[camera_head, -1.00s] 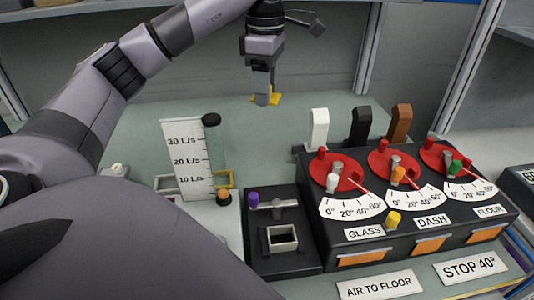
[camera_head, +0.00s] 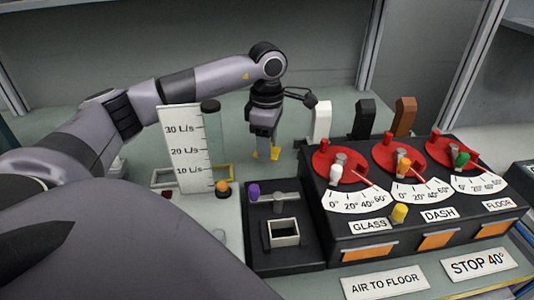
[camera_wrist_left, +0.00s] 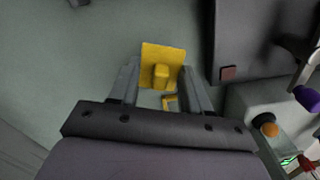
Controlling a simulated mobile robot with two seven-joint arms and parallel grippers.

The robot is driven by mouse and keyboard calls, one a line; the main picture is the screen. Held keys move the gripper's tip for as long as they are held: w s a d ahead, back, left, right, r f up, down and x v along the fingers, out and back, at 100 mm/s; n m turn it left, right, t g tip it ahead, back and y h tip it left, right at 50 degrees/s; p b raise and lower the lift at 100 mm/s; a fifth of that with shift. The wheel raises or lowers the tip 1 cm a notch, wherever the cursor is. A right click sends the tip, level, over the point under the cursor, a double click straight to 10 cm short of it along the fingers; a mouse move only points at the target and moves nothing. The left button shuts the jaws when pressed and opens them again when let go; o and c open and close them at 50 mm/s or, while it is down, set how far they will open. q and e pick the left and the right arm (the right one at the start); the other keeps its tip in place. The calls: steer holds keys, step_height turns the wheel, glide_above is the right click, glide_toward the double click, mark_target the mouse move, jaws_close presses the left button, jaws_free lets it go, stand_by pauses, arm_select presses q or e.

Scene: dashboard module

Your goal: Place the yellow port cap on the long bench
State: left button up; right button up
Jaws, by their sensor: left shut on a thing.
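The yellow port cap (camera_head: 265,154) is a flat yellow plate with a raised knob. My left gripper (camera_head: 263,150) points down and is shut on it, behind the black box with the purple knob. In the left wrist view the cap (camera_wrist_left: 176,53) sits between the two fingers (camera_wrist_left: 160,78), with its plate spread over the grey-green surface. The long bench (camera_head: 235,130) is the grey-green top beneath and around the cap. I cannot tell whether the cap touches it. My right gripper is not in view.
A flow gauge (camera_head: 183,150) with a clear tube stands left of the gripper. The black box (camera_head: 285,255) lies in front. The dial panel (camera_head: 350,225), with several levers behind it, is to the right. Bare bench lies left and behind.

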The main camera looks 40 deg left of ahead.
arm_select(q)
steer(key=shift+f, duration=1.95)
steer(key=shift+f, duration=0.2)
steer(key=o, duration=1.1)
steer(key=shift+r, duration=0.1)
steer(key=shift+r, duration=0.1)
step_height(320, 180, up, 12)
steer(key=shift+r, duration=0.1)
